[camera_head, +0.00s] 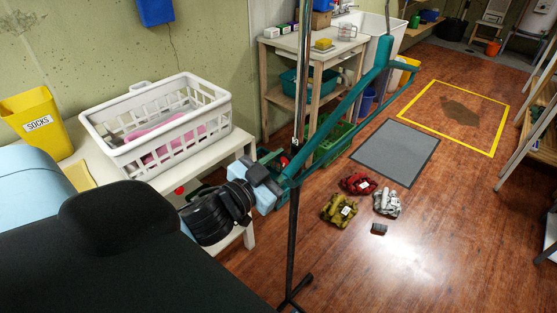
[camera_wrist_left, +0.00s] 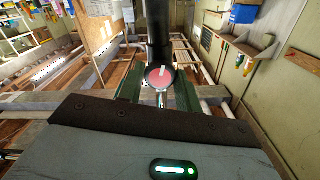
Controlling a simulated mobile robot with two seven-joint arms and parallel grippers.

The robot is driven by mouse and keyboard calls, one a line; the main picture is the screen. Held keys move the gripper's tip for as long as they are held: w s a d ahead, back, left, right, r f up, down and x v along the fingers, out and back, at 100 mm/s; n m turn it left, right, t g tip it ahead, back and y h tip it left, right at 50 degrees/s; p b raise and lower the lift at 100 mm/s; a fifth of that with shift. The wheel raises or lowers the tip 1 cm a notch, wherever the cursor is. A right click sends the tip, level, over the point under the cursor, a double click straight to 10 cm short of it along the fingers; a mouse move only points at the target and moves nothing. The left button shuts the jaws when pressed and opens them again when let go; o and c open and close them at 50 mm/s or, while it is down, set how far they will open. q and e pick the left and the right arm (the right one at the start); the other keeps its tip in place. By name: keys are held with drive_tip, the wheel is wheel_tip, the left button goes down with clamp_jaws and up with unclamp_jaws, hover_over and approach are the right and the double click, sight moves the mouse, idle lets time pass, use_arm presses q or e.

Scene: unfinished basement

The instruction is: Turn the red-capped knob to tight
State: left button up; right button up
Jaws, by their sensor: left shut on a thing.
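The red-capped knob (camera_wrist_left: 161,75) shows in the left wrist view as a red disc with a pale mark, at the lower end of a dark post. In the head view only a small bit of red (camera_head: 283,161) shows beside the upright metal pole (camera_head: 296,215). My left gripper (camera_head: 277,174) reaches in from the left to this spot at the pole. It is shut on the knob, with the cap between its fingers in the left wrist view (camera_wrist_left: 160,92). A teal tube frame (camera_head: 340,112) extends right from there. My right gripper is not in view.
A white table (camera_head: 95,171) holds a white laundry basket (camera_head: 178,151) and a yellow bin marked SOCKS (camera_head: 37,122), left of the gripper. Several small bundles (camera_head: 357,183) lie on the floor by a grey mat (camera_head: 397,152). The floor at lower right is clear.

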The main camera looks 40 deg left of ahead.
use_arm(q)
drive_tip(key=m, duration=0.1)
drive_tip(key=m+p, duration=0.1)
drive_tip(key=m, duration=0.1)
drive_tip(key=shift+r, duration=0.25)
drive_tip(key=m+p, duration=0.3)
drive_tip(key=m, duration=0.2)
drive_tip(key=shift+m+p, duration=0.4)
drive_tip(key=shift+m, duration=0.7)
drive_tip(key=m, duration=0.2)
drive_tip(key=shift+f+m, duration=0.15)
drive_tip(key=shift+m, duration=0.15)
drive_tip(key=m, duration=0.4)
drive_tip(key=shift+f+m, duration=0.1)
drive_tip(key=shift+m, duration=0.2)
drive_tip(key=m, duration=0.5)
drive_tip(key=shift+m, duration=0.3)
drive_tip(key=m, duration=0.5)
drive_tip(key=shift+m, duration=2.4)
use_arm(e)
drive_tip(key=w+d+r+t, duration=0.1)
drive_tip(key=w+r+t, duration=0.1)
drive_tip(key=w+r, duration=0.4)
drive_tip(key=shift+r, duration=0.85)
